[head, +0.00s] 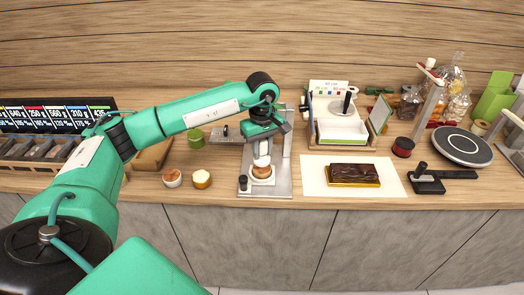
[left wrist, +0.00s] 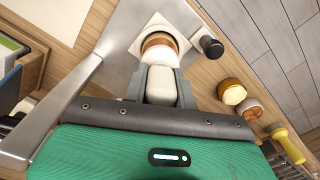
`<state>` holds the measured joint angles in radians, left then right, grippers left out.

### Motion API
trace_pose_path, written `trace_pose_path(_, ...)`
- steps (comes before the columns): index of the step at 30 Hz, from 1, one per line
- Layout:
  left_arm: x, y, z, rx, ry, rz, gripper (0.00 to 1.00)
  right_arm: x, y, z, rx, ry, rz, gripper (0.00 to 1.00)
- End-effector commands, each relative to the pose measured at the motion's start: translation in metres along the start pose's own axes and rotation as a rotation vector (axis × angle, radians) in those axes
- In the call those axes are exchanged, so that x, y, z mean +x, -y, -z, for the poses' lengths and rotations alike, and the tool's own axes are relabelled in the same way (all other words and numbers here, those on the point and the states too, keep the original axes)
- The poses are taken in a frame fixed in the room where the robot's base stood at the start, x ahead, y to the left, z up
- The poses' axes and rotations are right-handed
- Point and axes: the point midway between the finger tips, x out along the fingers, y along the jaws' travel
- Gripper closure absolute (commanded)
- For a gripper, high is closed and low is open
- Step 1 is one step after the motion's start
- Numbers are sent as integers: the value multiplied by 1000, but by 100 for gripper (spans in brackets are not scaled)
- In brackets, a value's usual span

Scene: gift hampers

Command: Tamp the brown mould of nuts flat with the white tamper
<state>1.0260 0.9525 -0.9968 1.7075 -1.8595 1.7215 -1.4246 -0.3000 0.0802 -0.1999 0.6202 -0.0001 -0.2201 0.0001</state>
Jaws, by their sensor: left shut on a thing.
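My left gripper (head: 262,138) points down over the metal stand (head: 280,185) and is shut on the white tamper (head: 262,156). In the left wrist view the white tamper (left wrist: 162,84) sits between the fingers (left wrist: 158,88). The brown mould (head: 262,171) stands on a pale plate on the stand, directly below the tamper. It also shows in the left wrist view (left wrist: 158,42), just beyond the tamper's end. The tamper's lower end is at the mould's top; I cannot tell if it presses on the contents. The nuts' surface is mostly hidden. My right gripper is not in view.
Two small round moulds, one with a brown top (head: 172,178) and one with a cream top (head: 201,179), stand left of the stand. A black knob (head: 242,182) is at the stand's front left. A chocolate slab (head: 353,174) lies on a white sheet (head: 393,186) to the right.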

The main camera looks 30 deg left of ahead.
Motion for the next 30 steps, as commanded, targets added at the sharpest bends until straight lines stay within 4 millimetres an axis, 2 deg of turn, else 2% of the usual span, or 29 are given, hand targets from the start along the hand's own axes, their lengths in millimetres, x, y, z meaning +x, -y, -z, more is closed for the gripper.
trace_pose_path(13, -8, 0, 0, -1, -1, -2, 98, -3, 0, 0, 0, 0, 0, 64)
trace_pose_path(30, -62, 0, 0, -1, -2, -2, 98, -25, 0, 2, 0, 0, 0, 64)
